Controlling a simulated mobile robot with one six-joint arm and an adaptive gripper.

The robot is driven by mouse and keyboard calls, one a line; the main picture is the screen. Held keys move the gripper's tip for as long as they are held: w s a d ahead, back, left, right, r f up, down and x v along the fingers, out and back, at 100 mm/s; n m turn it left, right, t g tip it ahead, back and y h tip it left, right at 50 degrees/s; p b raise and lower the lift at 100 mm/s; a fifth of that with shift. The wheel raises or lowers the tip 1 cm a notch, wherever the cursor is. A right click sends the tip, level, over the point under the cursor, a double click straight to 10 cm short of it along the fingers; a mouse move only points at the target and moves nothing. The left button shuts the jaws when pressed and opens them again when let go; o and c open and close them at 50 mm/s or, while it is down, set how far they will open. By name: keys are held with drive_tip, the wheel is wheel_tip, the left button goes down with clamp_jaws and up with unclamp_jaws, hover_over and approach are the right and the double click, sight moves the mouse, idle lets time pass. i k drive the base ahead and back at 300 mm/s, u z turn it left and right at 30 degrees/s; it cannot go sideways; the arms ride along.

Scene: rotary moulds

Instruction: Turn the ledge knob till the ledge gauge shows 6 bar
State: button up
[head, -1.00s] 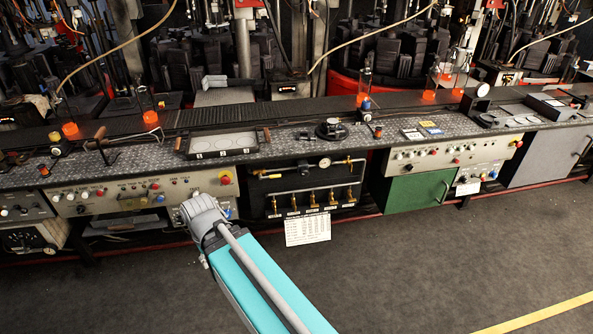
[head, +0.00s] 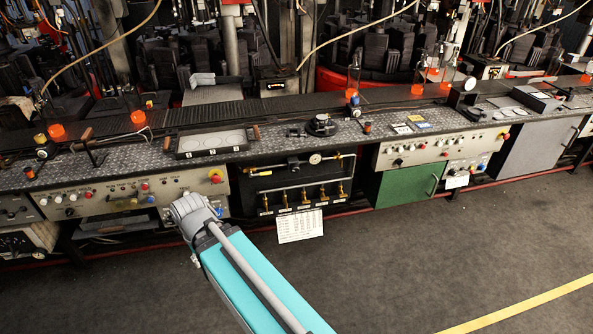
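I cannot tell for sure which parts are the ledge knob and ledge gauge. A small round light face (head: 469,84) stands on the ledge at the right; its reading is too small to make out. Another round gauge (head: 315,159) sits on the brass pipework in the dark recess below the ledge, also unreadable. A small fitting with a dark knob-like top (head: 355,101) stands on the ledge near the middle. My arm reaches up from the bottom in front of the left control panel. My gripper is not visible beyond the arm's grey joint.
The patterned metal ledge (head: 270,140) runs across the view, carrying a framed tray (head: 254,146) and a black round fixture (head: 319,125). A white chart (head: 300,226) hangs below the pipes. A green cabinet (head: 405,187) stands right. The floor (head: 420,260) in front is clear.

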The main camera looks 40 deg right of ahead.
sight(295, 168)
drive_tip(key=k, duration=1)
drive_tip(key=z, duration=0.75)
drive_tip(key=i, duration=0.8)
